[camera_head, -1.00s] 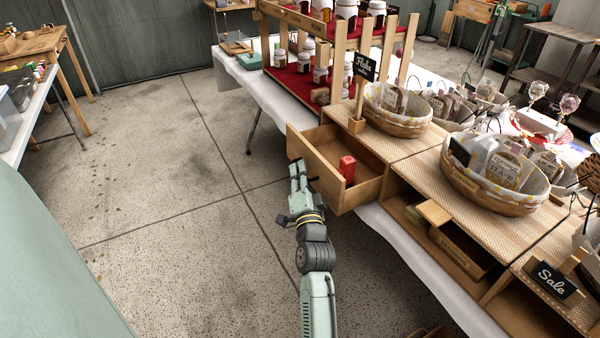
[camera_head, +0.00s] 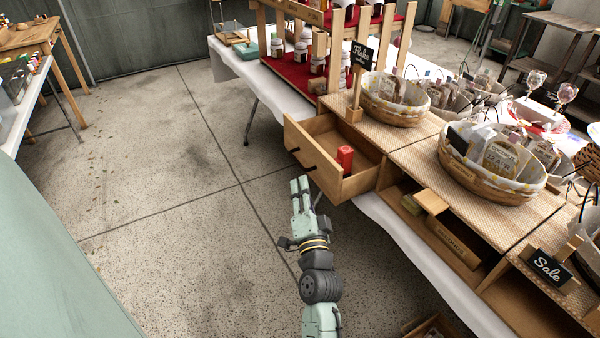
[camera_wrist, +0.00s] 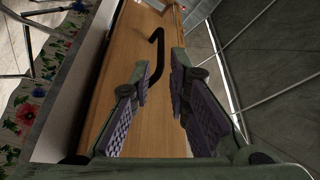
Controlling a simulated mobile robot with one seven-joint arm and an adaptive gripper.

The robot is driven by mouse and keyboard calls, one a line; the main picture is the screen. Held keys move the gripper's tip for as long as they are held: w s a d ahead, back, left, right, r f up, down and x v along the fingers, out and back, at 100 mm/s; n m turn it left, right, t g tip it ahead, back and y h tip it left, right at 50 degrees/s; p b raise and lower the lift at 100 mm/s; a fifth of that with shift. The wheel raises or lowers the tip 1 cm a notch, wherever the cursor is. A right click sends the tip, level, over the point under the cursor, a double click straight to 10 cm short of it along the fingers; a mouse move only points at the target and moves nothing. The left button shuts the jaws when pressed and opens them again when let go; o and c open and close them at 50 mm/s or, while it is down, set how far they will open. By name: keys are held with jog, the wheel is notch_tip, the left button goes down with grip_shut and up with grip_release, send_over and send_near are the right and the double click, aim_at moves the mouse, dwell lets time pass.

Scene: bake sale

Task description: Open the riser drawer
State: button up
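The riser drawer (camera_head: 318,168) is light wood and stands pulled out from the riser (camera_head: 405,150), its inside showing. A small red box (camera_head: 345,158) stands in it. A dark bar handle (camera_head: 297,158) is on the drawer front. My gripper (camera_head: 301,183) is just in front of the drawer, apart from the handle as far as I can tell.
An open compartment with a wooden box (camera_head: 452,243) is to the right of the drawer. Baskets of packets (camera_head: 490,185) and a Sale sign (camera_head: 548,268) stand on top. The concrete floor (camera_head: 170,190) left of the drawer is clear.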

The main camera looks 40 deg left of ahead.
jog(key=shift+v, duration=1.75)
